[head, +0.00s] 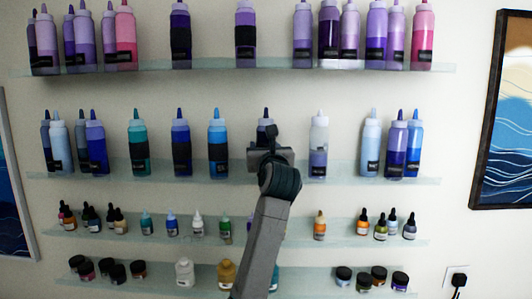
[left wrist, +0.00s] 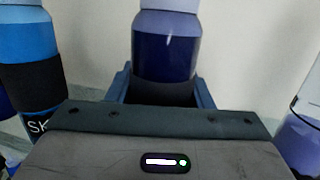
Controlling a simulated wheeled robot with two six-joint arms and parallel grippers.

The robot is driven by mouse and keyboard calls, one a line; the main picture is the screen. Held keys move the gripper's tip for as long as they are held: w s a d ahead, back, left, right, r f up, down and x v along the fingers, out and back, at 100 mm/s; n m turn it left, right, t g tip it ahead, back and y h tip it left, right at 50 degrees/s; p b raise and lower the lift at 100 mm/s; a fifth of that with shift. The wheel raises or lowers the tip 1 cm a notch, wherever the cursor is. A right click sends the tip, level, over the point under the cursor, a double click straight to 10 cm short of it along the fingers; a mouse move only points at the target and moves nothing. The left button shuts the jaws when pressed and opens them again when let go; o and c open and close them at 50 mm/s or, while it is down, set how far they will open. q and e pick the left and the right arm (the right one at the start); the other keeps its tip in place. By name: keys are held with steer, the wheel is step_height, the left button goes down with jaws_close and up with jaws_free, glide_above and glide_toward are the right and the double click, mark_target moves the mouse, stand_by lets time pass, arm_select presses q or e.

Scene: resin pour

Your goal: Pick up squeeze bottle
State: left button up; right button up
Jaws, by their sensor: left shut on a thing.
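A squeeze bottle (head: 264,115) with a pale lilac top and dark blue-purple body stands upright on the second shelf from the top. My left gripper (head: 268,148) covers its lower part in the head view. In the left wrist view the bottle (left wrist: 166,48) is between the two blue fingers of my left gripper (left wrist: 163,90), which is shut on the bottle's dark band. The bottle's base is hidden behind the gripper body. My right gripper is not in view.
More bottles fill the top shelf (head: 215,66). Small dropper bottles and jars stand on the lower shelves, partly behind my arm.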

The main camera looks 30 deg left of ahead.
arm_select(q)
steer(key=shift+r, duration=0.1)
step_height(320, 180, up, 2)
steer(key=b, duration=0.2)
steer(key=shift+r+b, duration=0.2)
steer(key=shift+b, duration=0.15)
steer(key=s+d+r+b, duration=0.2)
steer(key=s+d+b, duration=0.6)
steer(key=s, duration=0.5)
steer(key=shift+s+d+r, duration=0.15)
steer(key=shift+d+r, duration=0.05)
steer(key=shift+d, duration=0.25)
